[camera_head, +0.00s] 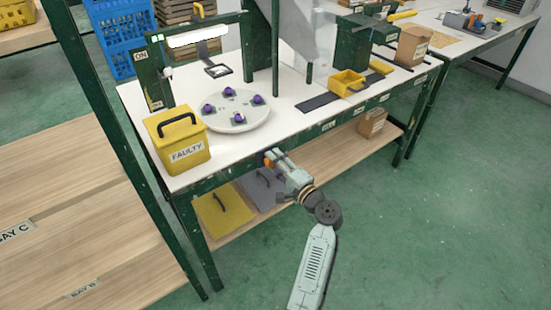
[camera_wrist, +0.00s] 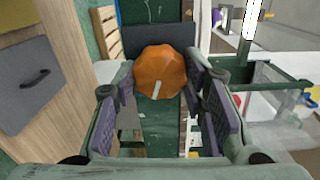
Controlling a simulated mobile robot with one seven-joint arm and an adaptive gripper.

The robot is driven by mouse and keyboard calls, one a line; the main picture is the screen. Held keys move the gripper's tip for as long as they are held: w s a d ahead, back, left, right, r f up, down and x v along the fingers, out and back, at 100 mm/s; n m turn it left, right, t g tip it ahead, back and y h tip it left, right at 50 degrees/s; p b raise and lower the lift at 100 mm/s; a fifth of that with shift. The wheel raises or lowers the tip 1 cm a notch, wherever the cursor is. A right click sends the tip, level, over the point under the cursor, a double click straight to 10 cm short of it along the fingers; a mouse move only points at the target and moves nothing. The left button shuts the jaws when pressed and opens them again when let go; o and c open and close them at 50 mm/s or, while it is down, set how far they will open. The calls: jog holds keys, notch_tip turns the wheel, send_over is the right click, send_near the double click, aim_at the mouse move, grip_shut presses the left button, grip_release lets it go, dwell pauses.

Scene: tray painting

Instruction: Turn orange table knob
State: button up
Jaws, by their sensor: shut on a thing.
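The orange knob (camera_wrist: 160,72) fills the space between my gripper's (camera_wrist: 163,95) two padded fingers in the wrist view. It is faceted and has a pale pointer mark toward its lower middle. In the head view the orange knob (camera_head: 269,159) shows as a small patch at the table's front edge, at the tip of my gripper (camera_head: 272,160). My fingers are shut on the knob from both sides. The white-topped table (camera_head: 270,130) has a green frame. Part of the knob is hidden by my gripper in the head view.
On the table stand a yellow FAULTY box (camera_head: 182,150), a round white turntable (camera_head: 250,122) with several purple-topped items, and a yellow bin (camera_head: 347,84). Green floor (camera_head: 440,220) is open at the right.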

jog(key=shift+m+p, duration=1.65)
jog(key=shift+m, duration=13.55)
jog(key=o, duration=1.2)
jog(key=shift+c, duration=0.2)
jog(key=shift+s, duration=0.15)
